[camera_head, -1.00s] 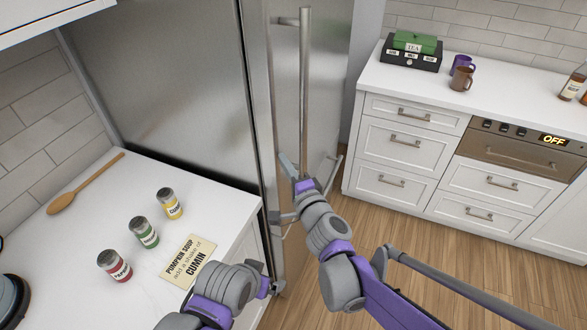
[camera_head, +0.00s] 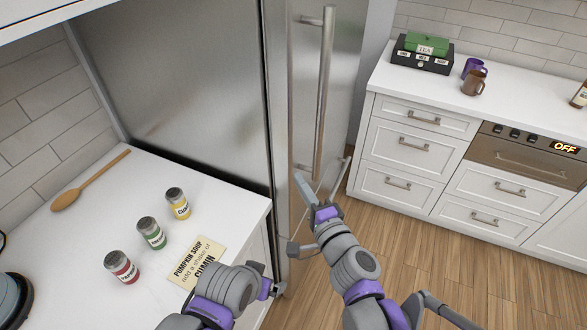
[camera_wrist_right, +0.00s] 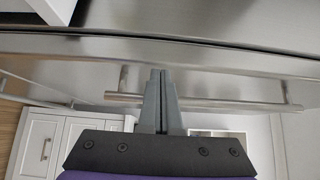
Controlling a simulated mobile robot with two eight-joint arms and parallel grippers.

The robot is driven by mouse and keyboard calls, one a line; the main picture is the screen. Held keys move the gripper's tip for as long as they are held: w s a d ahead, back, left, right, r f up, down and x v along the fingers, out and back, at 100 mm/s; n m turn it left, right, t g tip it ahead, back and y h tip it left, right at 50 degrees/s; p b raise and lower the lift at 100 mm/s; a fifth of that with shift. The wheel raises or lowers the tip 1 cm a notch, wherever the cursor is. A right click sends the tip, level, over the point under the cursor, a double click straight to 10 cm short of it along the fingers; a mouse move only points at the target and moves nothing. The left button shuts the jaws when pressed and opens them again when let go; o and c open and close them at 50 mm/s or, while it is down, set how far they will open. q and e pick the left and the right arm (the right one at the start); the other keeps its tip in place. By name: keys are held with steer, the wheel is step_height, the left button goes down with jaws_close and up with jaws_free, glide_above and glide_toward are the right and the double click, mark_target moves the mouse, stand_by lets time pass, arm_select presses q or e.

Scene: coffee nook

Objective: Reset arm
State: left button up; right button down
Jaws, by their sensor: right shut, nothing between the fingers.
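My right gripper (camera_head: 302,190) is in front of the steel fridge (camera_head: 178,100), near the lower end of its long vertical handle (camera_head: 324,100). In the right wrist view the two grey fingers (camera_wrist_right: 160,88) are together with nothing between them. The handle (camera_wrist_right: 215,101) crosses behind them there; I cannot tell whether they touch it. My left gripper (camera_head: 277,290) is low, beside the front edge of the left counter, small and partly hidden by its own wrist. I cannot tell whether it is open.
The left counter (camera_head: 100,205) holds a wooden spoon (camera_head: 90,182), red (camera_head: 122,267), green (camera_head: 151,233) and yellow (camera_head: 178,203) spice jars, and a pumpkin soup card (camera_head: 197,262). The right counter (camera_head: 400,82) has a tea box (camera_head: 427,45) and mugs (camera_head: 473,83). Wooden floor (camera_head: 420,240) is open between.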

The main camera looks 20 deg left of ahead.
steer(key=shift+h, duration=0.3)
steer(key=s+d, duration=0.1)
steer(key=d, duration=0.2)
steer(key=s+d, duration=0.1)
steer(key=shift+s+d+f, duration=0.1)
steer(key=shift+s+d, duration=0.2)
steer(key=shift+d, duration=0.1)
steer(key=shift+d, duration=0.1)
steer(key=s+d+f+n+g+h, duration=0.2)
steer(key=s+d+f+n+h, duration=0.1)
steer(key=d, duration=0.6)
steer(key=s+d+f+n+g+h, duration=0.3)
steer(key=s+d+f+h, duration=0.2)
steer(key=d, duration=0.4)
steer(key=s+d+f+n+g+h, duration=0.2)
steer(key=s+d+f, duration=0.4)
steer(key=d, duration=0.4)
steer(key=shift+s+f+n+g+h, duration=0.4)
steer(key=shift+n+h, duration=0.2)
steer(key=shift+h, duration=0.4)
